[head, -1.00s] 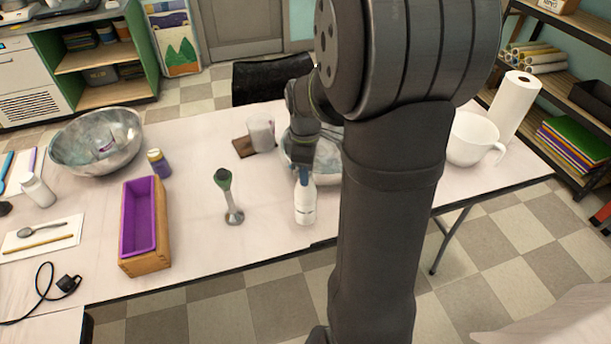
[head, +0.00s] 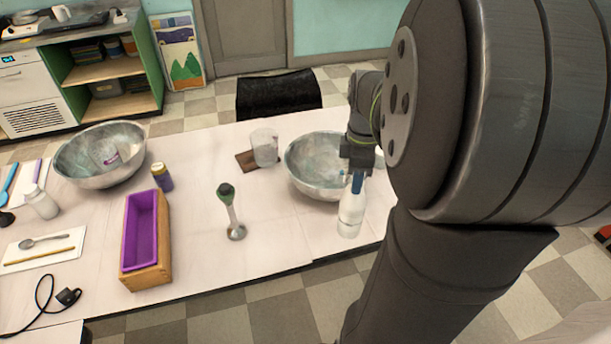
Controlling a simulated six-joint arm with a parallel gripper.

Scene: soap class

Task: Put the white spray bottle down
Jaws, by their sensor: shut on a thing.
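The white spray bottle (head: 351,212) hangs upright below my gripper (head: 357,181), near the front edge of the table at the right. My gripper is shut on its upper part, and the fingers partly hide the blue top of the bottle. From this view I cannot tell whether the base of the bottle touches the table (head: 285,235) or is a little above it.
A metal bowl (head: 308,182) is just behind and left of the bottle. A purple mold (head: 140,235) in a wooden box lies further left. My arm hides the table's right part.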

